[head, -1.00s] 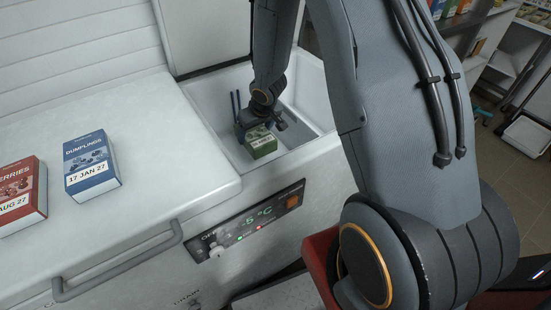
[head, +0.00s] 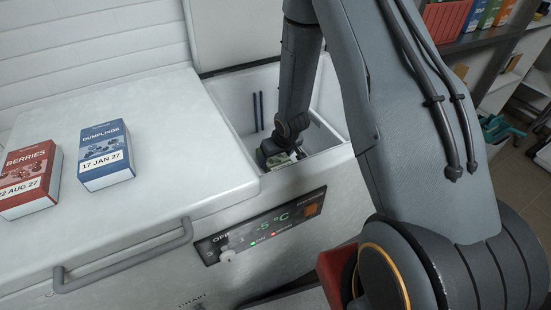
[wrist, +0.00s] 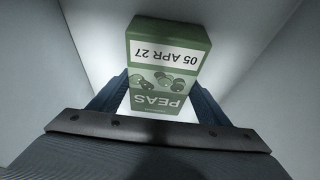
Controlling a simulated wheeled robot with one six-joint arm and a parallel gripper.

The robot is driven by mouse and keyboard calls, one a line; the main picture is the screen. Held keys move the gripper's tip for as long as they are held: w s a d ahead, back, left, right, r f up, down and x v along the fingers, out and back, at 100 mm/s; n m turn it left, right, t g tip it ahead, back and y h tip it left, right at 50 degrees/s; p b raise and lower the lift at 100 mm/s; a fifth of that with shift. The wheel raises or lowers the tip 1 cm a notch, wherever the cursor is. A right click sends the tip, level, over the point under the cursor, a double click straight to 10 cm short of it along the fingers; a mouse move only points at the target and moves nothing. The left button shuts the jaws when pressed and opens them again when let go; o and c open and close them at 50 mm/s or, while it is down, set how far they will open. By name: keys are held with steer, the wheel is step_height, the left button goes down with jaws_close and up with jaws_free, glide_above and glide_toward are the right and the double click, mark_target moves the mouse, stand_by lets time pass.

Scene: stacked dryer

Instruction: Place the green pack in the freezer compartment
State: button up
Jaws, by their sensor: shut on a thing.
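The green pack (wrist: 165,65), labelled PEAS and 05 APR 27, is between the fingers of my gripper (wrist: 160,95) in the wrist view. My gripper is shut on it. In the head view my gripper (head: 277,158) is down inside the open freezer compartment (head: 238,98), below its rim. White walls surround the pack in the wrist view. I cannot tell whether the pack touches the compartment floor.
A handle (head: 125,262) and a control panel (head: 262,226) are on the freezer's front. Shelves (head: 475,45) stand at the right.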

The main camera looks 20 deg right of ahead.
steer(key=shift+f, duration=0.15)
steer(key=o, duration=1.3)
steer(key=p+v, duration=0.2)
steer(key=v, duration=1)
steer(key=shift+r, duration=0.2)
